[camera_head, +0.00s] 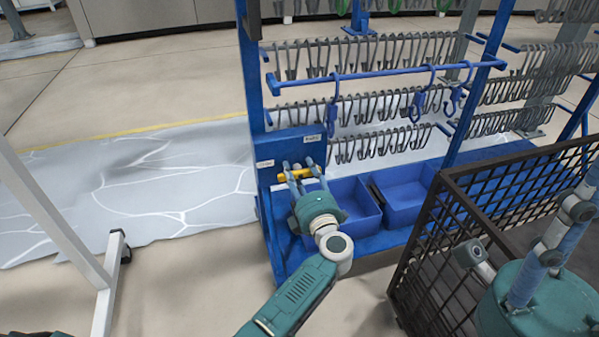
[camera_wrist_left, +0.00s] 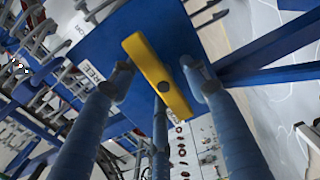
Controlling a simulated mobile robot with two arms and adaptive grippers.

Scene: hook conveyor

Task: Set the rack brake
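The yellow brake handle (camera_head: 300,173) is mounted on a blue panel (camera_head: 292,150) at the rack's left end, lying nearly level in the head view. In the left wrist view the handle (camera_wrist_left: 158,76) is a flat yellow bar with a dark centre bolt. My left gripper (camera_head: 305,170) is at the panel, its fingers spread around the handle. In the wrist view the left gripper (camera_wrist_left: 158,80) has fingertips on both sides of the bar with gaps; contact is unclear. A white label by the bar seems to read FREE. My right gripper (camera_head: 525,240) is spread open and empty at right.
The blue rack carries rows of grey hooks (camera_head: 380,105) and a few blue hooks (camera_head: 335,110) on a bar. Blue bins (camera_head: 405,205) sit low on it. A dark mesh cage (camera_head: 440,240) stands at right, close to my right gripper. A white frame post (camera_head: 60,215) stands at left.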

